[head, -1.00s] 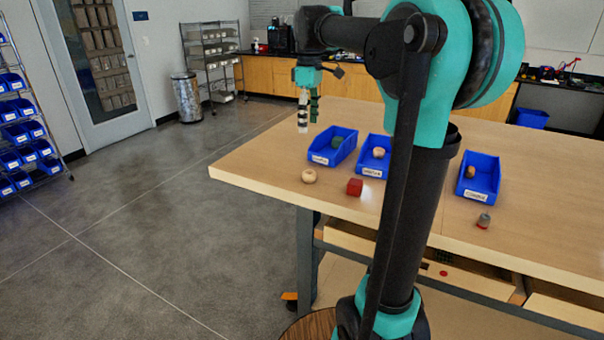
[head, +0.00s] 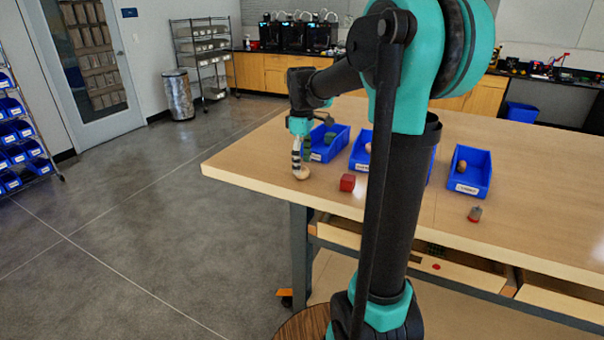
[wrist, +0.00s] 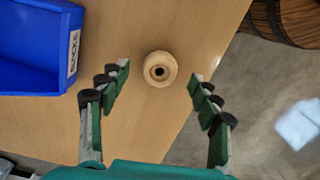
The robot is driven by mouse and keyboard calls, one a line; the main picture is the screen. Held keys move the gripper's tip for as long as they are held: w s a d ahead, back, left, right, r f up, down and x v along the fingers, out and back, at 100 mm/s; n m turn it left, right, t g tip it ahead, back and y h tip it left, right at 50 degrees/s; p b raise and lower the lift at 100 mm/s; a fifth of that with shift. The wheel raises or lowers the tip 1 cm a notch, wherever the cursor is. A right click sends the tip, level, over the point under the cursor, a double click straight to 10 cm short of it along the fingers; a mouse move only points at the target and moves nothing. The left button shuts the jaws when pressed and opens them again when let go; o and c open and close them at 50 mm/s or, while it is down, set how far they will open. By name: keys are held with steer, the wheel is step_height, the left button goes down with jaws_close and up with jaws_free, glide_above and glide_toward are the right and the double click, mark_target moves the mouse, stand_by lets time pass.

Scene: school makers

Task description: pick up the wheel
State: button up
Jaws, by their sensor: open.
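The wheel (wrist: 160,69) is a small round pale wooden piece with a dark centre hole. It lies on the wooden table (head: 235,163) near its left front corner. My gripper (wrist: 160,72) is open, with the wheel showing between its two fingertips in the wrist view. In the head view the wheel (head: 301,173) sits at the tips of my gripper (head: 301,160), which points down and partly overlaps it. I cannot tell whether the fingers are lower than the wheel's top. No finger visibly touches it.
A blue bin (head: 326,144) stands just behind my gripper, and it also shows in the wrist view (wrist: 35,50). A red block (head: 347,183) lies right of the wheel. Another blue bin (head: 469,171) and a small grey-and-red piece (head: 475,214) are farther right. The table edge is close.

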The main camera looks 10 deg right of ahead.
steer(key=shift+f, duration=1)
steer(key=c, duration=1)
steer(key=shift+r, duration=0.1)
